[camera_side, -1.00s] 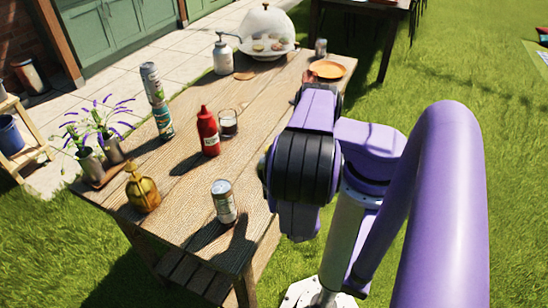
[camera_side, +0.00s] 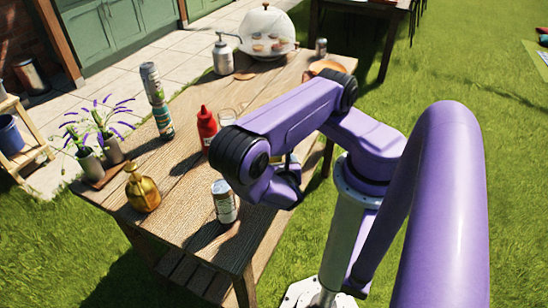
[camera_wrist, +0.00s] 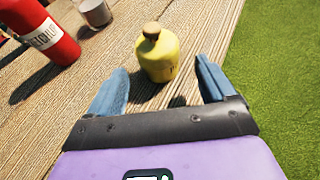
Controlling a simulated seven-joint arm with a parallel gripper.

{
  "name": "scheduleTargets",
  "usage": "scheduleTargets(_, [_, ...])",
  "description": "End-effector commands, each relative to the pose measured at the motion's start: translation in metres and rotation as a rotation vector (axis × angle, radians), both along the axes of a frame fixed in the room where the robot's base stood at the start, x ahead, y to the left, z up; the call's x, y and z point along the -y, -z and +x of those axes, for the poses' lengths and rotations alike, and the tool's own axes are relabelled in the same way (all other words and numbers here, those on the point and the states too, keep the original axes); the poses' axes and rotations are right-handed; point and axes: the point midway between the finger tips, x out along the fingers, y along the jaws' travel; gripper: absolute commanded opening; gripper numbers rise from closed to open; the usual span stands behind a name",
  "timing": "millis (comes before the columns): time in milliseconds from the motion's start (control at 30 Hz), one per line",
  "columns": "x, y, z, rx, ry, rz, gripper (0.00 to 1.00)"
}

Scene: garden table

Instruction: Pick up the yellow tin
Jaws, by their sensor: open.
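The yellow tin (camera_wrist: 158,58), with rounded shoulders and a brown knob-like cap, stands upright on the wooden table in the wrist view. My gripper (camera_wrist: 162,72) is open, with one blue finger on either side of the tin's lower part in the picture. Nothing is held, and I cannot tell how far the tin is from the fingers. In the side view my arm hides nearly all of the tin; a small yellow patch beneath the arm may be part of it.
A red bottle (camera_wrist: 40,32) and a drinking glass (camera_wrist: 95,12) stand left of the tin. The table's edge is right of the tin.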

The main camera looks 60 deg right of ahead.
Motion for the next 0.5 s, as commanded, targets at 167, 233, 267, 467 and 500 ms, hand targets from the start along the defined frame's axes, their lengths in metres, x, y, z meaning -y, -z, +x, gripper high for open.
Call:
scheduleTargets(167, [0.006,0.003,0.004,0.0,0.0,0.002,0.84])
scheduleTargets(233, [0.008,0.004,0.005,0.0,0.002,0.002,0.84])
scheduleTargets(267, [0.009,0.004,0.005,0.0,0.004,0.001,0.84])
scheduleTargets(467, [0.025,0.011,0.016,0.0,0.008,0.001,0.84])
scheduleTargets(500, [0.029,0.012,0.018,0.0,0.008,0.001,0.84])
